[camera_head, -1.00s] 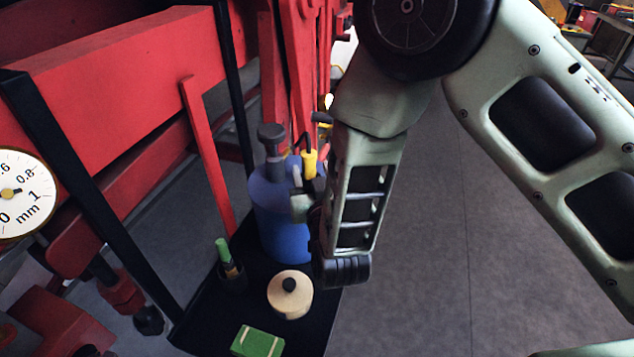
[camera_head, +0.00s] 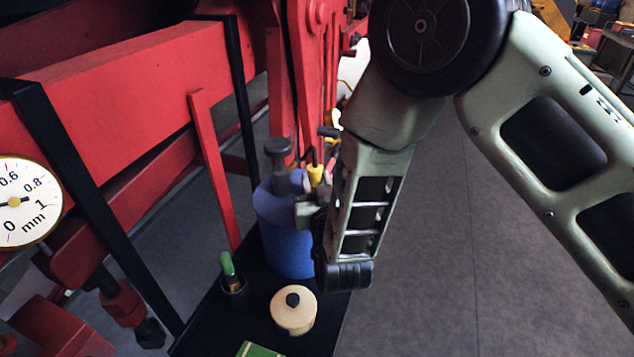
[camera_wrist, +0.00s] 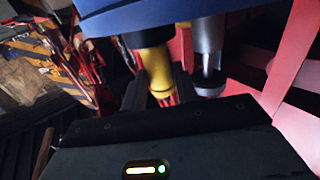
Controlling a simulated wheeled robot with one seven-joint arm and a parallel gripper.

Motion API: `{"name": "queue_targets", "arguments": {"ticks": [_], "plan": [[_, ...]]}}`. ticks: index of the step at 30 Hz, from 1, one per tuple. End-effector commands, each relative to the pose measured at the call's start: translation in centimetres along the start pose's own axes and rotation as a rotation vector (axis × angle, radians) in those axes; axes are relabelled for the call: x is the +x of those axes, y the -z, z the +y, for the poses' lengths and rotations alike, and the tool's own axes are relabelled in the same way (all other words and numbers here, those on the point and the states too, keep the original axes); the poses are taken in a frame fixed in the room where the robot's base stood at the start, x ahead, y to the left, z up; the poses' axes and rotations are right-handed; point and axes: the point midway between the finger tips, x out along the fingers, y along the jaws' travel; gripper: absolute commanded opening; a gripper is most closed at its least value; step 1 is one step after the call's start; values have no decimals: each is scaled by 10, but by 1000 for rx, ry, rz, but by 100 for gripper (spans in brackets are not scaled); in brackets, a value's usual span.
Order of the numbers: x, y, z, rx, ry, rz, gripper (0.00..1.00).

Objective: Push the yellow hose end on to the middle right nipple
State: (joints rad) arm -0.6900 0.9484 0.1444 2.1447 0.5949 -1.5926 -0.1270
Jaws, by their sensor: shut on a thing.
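The yellow hose end (camera_head: 316,174) sits at the top right of the blue canister (camera_head: 287,240), with a dark hose rising from it. My gripper (camera_head: 311,196) is beside it, partly hidden by my wrist. In the wrist view, the yellow hose end (camera_wrist: 156,74) is between the two dark fingers of my gripper (camera_wrist: 161,82), which is shut on it. The blue canister (camera_wrist: 150,14) fills the top of that view, close to the hose end. I cannot make out the middle right nipple.
A grey post with a knob (camera_head: 279,160) stands on the canister beside the hose end. The black tray (camera_head: 225,325) also holds a cream round pot (camera_head: 293,315) and a green-handled tool (camera_head: 227,264). Red framework (camera_head: 130,80) rises behind. Open floor (camera_head: 430,260) lies to the right.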

Motion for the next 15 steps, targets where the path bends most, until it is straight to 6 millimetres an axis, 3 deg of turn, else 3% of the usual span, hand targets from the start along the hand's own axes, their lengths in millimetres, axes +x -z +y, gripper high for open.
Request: {"name": "queue_targets", "arguments": {"ticks": [15], "plan": [[0, 23, 0, 0, 0, 2, 2]]}}
